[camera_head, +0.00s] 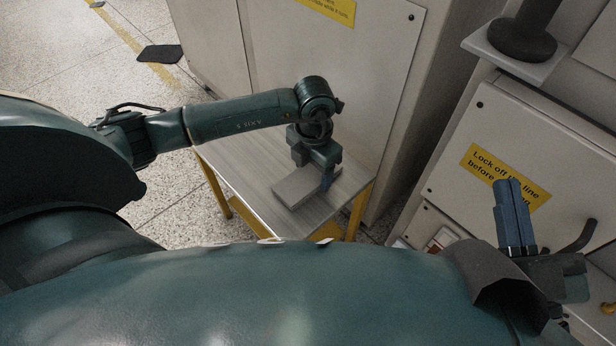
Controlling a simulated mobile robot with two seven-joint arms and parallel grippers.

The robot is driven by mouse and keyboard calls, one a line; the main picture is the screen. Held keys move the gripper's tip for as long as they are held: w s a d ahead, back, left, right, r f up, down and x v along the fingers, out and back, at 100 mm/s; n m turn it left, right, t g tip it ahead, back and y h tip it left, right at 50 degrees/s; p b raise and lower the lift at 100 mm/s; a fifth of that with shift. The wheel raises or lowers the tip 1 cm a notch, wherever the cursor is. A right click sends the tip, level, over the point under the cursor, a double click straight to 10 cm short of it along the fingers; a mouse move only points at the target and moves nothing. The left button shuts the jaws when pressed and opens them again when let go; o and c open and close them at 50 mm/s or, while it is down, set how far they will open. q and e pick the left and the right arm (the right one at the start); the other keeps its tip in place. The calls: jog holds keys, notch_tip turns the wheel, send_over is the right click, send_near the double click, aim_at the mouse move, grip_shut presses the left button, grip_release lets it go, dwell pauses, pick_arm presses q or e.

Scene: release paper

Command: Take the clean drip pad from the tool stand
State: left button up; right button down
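The drip pad, a flat light-grey slab (295,189), is on or just above the top of the tool stand (251,170), a small table with a grey top and yellow legs. My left gripper (322,178) points down at the pad's right end. One blue finger shows beside that end. The other finger is mostly hidden, so I cannot tell whether it grips the pad. My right gripper (514,215) is at the right, away from the stand, with its two blue fingers side by side and nothing seen between them.
A beige cabinet (330,60) stands right behind the stand. Another beige cabinet with a yellow sign (490,170) is at the right, behind my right gripper. A dark flat piece (160,54) lies on the floor at upper left. Speckled floor is open left of the stand.

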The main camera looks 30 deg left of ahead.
pick_arm(q)
jog(key=c, duration=0.5)
